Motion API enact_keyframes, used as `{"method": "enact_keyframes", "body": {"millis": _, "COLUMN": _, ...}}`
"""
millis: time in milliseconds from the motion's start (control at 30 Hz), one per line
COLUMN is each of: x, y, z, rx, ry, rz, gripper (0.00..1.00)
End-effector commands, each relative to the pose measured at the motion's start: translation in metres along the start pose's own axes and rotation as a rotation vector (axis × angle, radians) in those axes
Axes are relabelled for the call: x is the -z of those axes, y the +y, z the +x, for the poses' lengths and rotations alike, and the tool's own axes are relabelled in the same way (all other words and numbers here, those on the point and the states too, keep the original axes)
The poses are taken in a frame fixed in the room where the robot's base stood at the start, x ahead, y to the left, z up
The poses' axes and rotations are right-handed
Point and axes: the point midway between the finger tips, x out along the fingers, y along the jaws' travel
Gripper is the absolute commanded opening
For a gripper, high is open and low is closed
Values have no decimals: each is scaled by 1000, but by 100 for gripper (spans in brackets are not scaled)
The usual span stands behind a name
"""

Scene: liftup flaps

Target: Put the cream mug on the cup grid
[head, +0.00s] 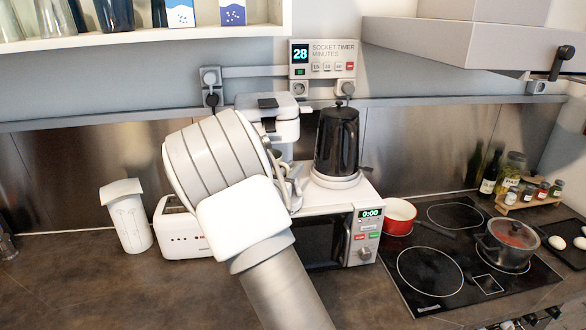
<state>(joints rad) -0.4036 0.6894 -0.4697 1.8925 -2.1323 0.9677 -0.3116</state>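I see no cream mug in the head view; my arm covers the middle of the picture. I cannot make out the cup grid either. A white and grey machine (281,108), probably a coffee maker, stands behind my arm, with its lower part largely covered. My arm reaches up from the bottom of the picture toward this machine. Its end is hidden behind my own white links, so I cannot see the fingers or whether they hold anything.
A black kettle (337,142) stands on a white base above the microwave (367,235). A toaster (180,233) and a white jug (129,216) are on the left. A shelf overhangs the upper left.

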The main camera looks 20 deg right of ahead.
Motion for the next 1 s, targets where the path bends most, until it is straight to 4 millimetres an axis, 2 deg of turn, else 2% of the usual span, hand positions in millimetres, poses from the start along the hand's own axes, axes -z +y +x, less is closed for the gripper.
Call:
{"method": "enact_keyframes", "body": {"millis": 33, "x": 0, "y": 0, "z": 0, "rx": 0, "ry": 0, "rz": 0, "gripper": 33}}
{"method": "enact_keyframes", "body": {"millis": 100, "x": 0, "y": 0, "z": 0, "rx": 0, "ry": 0, "rz": 0, "gripper": 43}}
{"method": "enact_keyframes", "body": {"millis": 467, "x": -4, "y": 1, "z": -2, "rx": -1, "ry": 0, "rz": 0, "gripper": 43}}
{"method": "enact_keyframes", "body": {"millis": 567, "x": -2, "y": 2, "z": -18, "rx": -3, "ry": 0, "rz": 2, "gripper": 43}}
{"method": "enact_keyframes", "body": {"millis": 800, "x": -2, "y": 2, "z": -72, "rx": -4, "ry": 1, "rz": 3, "gripper": 43}}
{"method": "enact_keyframes", "body": {"millis": 1000, "x": -2, "y": 1, "z": -106, "rx": -3, "ry": 1, "rz": 2, "gripper": 43}}
